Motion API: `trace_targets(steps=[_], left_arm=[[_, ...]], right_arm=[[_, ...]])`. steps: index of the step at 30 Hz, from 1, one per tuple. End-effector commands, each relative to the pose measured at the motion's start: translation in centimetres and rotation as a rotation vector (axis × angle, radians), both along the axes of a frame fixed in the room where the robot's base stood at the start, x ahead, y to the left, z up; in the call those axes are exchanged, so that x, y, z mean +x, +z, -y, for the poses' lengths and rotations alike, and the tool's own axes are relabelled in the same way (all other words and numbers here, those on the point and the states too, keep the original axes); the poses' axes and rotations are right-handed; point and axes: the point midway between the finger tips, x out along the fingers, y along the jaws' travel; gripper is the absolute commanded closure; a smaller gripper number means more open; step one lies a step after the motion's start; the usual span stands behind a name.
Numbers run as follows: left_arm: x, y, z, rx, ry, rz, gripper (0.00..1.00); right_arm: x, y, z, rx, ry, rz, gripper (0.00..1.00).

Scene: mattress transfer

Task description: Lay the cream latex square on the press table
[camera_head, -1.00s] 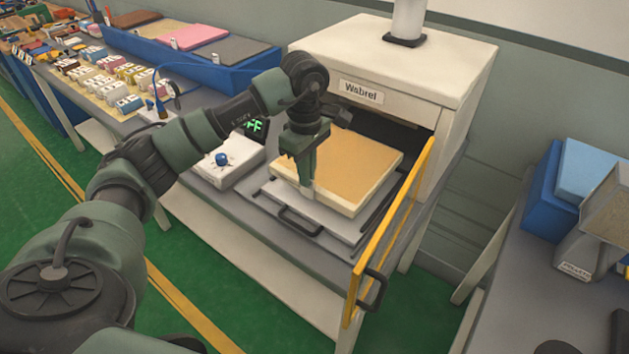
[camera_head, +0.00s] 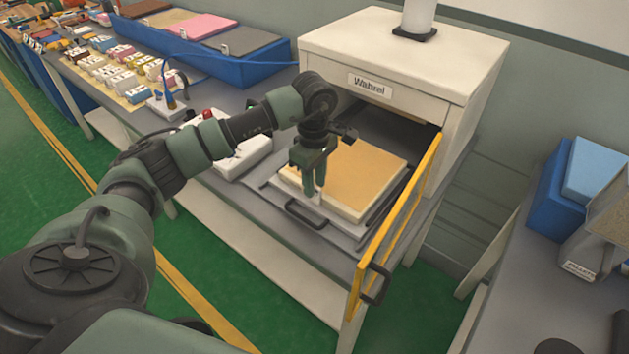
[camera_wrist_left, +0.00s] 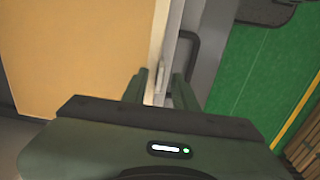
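The cream latex square (camera_head: 362,172), a thick slab with a tan top and pale cream sides, lies flat on the press table (camera_head: 337,229) in front of the press mouth. My left gripper (camera_head: 319,190) points down at the slab's front edge. Its two fingers are apart, with a gap between them. In the left wrist view the slab (camera_wrist_left: 75,50) fills the left side, and its pale edge runs down toward the gap between the fingers (camera_wrist_left: 160,92). Whether the fingers touch the slab is unclear. My right gripper is not in view.
The white press (camera_head: 385,50) stands open behind the slab, with its yellow-framed door (camera_head: 396,225) swung out on the right. A control box (camera_head: 235,155) is on the left. A blue bin (camera_head: 560,190) stands on the right table.

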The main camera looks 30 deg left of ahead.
Motion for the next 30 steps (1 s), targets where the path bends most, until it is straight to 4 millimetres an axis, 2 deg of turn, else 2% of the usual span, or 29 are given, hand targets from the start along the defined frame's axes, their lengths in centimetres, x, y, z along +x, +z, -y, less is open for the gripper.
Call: trace_targets(steps=[8, 11, 18, 24, 30], left_arm=[[0.1, 0.8, 0.0, 0.000, 0.000, 0.002, 0.71], [0.1, 2.3, 0.0, 0.001, -0.001, 0.005, 0.71], [0.0, 7.5, 0.0, 0.001, 0.000, 0.006, 0.71], [0.0, 11.0, 0.0, 0.001, 0.000, 0.003, 0.71], [-0.1, 12.2, 0.0, 0.000, 0.000, 0.000, 0.71]], right_arm=[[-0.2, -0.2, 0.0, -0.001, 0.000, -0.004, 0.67], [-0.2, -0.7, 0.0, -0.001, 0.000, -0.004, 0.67], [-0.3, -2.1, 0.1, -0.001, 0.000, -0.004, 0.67], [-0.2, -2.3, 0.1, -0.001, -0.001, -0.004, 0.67], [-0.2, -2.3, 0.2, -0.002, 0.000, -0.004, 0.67]])
